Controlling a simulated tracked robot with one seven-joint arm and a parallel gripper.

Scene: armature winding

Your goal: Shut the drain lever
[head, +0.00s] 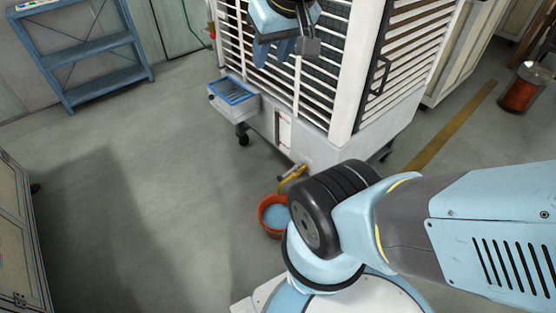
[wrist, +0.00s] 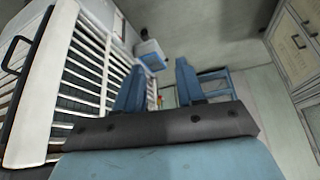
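A yellow drain fitting (head: 291,176) sticks out low from the base of a white slatted cabinet (head: 305,135). The drain lever seems to be part of it, but it is too small to tell which way the lever lies. An orange-red bucket (head: 264,222) with blue water stands on the floor below it. My gripper (head: 274,50) is high in front of the slats, well above the fitting. In the wrist view my gripper (wrist: 158,85) shows two blue fingers spread apart with nothing between them. The drain fitting cannot be made out in the wrist view.
A blue-topped tray (head: 233,90) juts from the cabinet's left side above a caster. A blue shelf (head: 87,50) stands at the back left. A black handle (head: 378,76) is on the cabinet's right face. My arm fills the lower right. Floor at left is clear.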

